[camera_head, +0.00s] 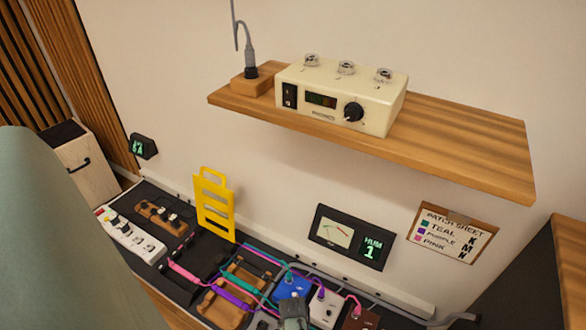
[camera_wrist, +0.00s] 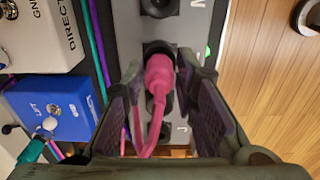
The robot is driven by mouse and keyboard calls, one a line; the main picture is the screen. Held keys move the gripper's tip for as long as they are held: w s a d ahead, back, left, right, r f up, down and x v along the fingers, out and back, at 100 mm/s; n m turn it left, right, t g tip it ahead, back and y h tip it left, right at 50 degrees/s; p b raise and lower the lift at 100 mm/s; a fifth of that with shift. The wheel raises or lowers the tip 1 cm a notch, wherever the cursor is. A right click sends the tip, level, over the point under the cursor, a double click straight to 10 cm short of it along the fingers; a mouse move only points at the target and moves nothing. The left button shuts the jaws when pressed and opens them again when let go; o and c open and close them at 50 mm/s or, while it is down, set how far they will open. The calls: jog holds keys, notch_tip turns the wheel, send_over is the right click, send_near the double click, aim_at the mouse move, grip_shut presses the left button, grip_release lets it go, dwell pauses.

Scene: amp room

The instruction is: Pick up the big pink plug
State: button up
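In the camera_wrist view, the big pink plug (camera_wrist: 160,75) sits in a dark socket on a grey jack panel (camera_wrist: 186,35). A pink cable (camera_wrist: 150,137) curves down from it. My gripper (camera_wrist: 162,80) is open, with one dark green finger to the left of the plug and one to the right. A narrow gap shows on both sides of the plug. The camera_head view shows a pink lead (camera_head: 187,272) low on the bench, but I cannot tell the gripped-around plug there.
A blue box (camera_wrist: 50,108) and a white box (camera_wrist: 45,35) stand left of the panel, with teal and purple cables between. Another dark socket is above the plug. In the camera_head view, a yellow stand (camera_head: 214,205), wooden shelf (camera_head: 460,140) and patch sheet (camera_head: 452,233) are behind.

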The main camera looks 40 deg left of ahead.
grip_shut()
jog(key=shift+r, duration=0.15)
